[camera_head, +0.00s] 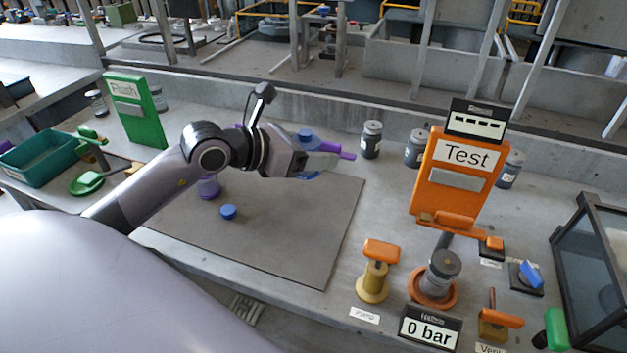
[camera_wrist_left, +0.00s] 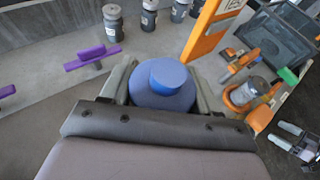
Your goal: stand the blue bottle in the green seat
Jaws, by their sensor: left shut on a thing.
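The blue bottle (camera_wrist_left: 165,98) is between the fingers of my left gripper in the left wrist view, with its round cap facing the camera. In the head view its blue top (camera_head: 306,134) shows behind my left gripper (camera_head: 316,160), which is shut on it above the back of the dark mat. Most of its body is hidden by the gripper. The green seat (camera_head: 86,183), a low ring-like piece, is at the far left beside the green Flush panel, well apart from the bottle.
A purple-handled piece (camera_wrist_left: 92,58) is near the bottle. A purple item (camera_head: 208,187) and a small blue piece (camera_head: 228,212) are on the mat (camera_head: 290,235). A teal bin (camera_head: 40,160) stands left; the orange Test panel (camera_head: 455,185) stands right. Grey jars line the back.

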